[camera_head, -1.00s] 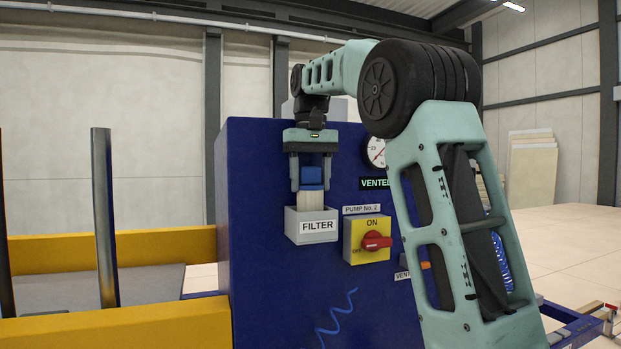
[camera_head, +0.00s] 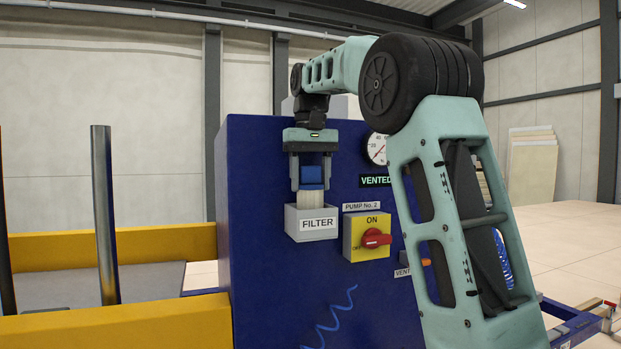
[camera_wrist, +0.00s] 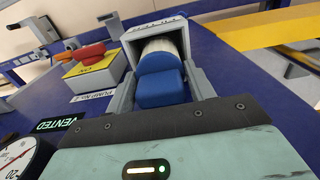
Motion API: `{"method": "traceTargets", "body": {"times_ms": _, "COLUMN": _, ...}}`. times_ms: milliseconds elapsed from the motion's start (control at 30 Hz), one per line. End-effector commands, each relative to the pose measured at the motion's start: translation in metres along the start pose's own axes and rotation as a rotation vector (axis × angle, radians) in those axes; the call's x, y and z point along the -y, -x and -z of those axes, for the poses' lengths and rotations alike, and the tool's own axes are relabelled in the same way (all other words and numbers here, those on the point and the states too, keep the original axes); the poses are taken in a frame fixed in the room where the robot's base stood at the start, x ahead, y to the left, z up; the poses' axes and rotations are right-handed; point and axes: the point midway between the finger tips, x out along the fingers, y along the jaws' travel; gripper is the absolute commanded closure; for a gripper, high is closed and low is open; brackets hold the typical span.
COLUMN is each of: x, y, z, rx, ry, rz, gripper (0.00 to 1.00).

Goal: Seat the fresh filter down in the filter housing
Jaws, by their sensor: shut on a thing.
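The fresh filter has a white pleated body (camera_head: 311,198) and a blue cap (camera_head: 312,174). My gripper (camera_head: 311,184) is shut on the blue cap from above, with a finger on either side. The filter is upright, its lower part inside the open top of the grey filter housing (camera_head: 312,236), labelled FILTER. Some white pleats show between the cap and the housing rim. In the wrist view the blue cap (camera_wrist: 161,80) sits between the fingers, and the white body enters the housing (camera_wrist: 152,27). The filter's bottom end is hidden inside the housing.
The housing is on a blue panel (camera_head: 262,200). To its right are a yellow switch box (camera_head: 360,250) with a red knob (camera_head: 375,238), a VENTED sign (camera_head: 374,181) and a round gauge (camera_head: 377,149).

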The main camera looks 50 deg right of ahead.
Motion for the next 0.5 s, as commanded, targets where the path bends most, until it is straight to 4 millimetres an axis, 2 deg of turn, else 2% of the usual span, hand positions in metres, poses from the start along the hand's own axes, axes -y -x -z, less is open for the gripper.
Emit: {"method": "traceTargets", "body": {"times_ms": 500, "x": 0.0, "y": -0.011, "z": 0.0, "rx": -0.001, "ry": 0.0, "rz": 0.0, "gripper": 0.71}}
